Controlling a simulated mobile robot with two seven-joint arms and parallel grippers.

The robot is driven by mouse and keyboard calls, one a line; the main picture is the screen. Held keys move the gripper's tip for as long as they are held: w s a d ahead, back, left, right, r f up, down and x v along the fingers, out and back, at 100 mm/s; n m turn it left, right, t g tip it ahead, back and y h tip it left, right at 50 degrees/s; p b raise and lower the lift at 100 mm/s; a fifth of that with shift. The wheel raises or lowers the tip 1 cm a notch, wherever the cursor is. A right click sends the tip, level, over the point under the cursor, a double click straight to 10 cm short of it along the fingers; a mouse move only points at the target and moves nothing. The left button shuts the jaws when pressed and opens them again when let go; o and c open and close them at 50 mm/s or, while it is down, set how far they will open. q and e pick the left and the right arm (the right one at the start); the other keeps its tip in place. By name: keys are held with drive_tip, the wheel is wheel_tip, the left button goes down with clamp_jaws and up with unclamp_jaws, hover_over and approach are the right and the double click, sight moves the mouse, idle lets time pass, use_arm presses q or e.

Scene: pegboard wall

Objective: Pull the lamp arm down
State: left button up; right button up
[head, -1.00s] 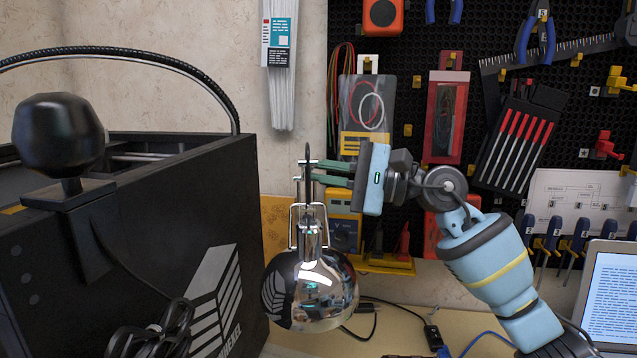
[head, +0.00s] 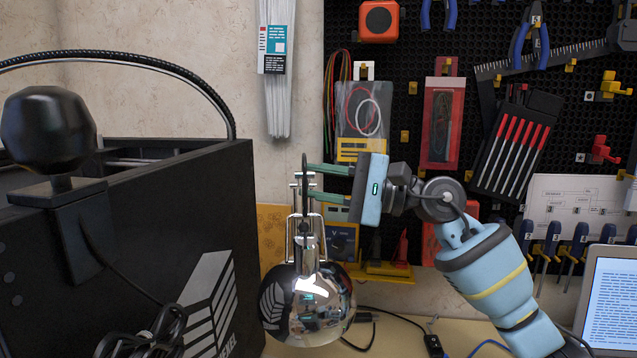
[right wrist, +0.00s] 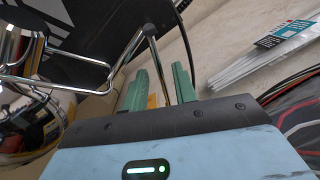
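The chrome lamp has a round mirrored head (head: 307,303), with a thin wire frame and a dark upright rod (head: 304,170) above it. The lamp head also shows at the left of the right wrist view (right wrist: 30,125). My right gripper (head: 312,182) reaches in from the right, level with the upper frame. Its two green fingers are spread apart. In the right wrist view, the slim metal lamp arm (right wrist: 158,65) runs between the fingers, with gaps beside it. My left gripper is not in view.
A large black box-shaped machine (head: 130,225) with a round black knob (head: 48,130) fills the left. A pegboard (head: 400,90) with tools stands behind. A tablet (head: 610,305) is at the lower right. Cables lie on the bench below my right arm.

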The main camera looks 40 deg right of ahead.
drive_tip(key=b+v, duration=0.1)
drive_tip(key=v, duration=0.6)
drive_tip(key=shift+s+d+b, duration=0.25)
drive_tip(key=shift+b, duration=0.1)
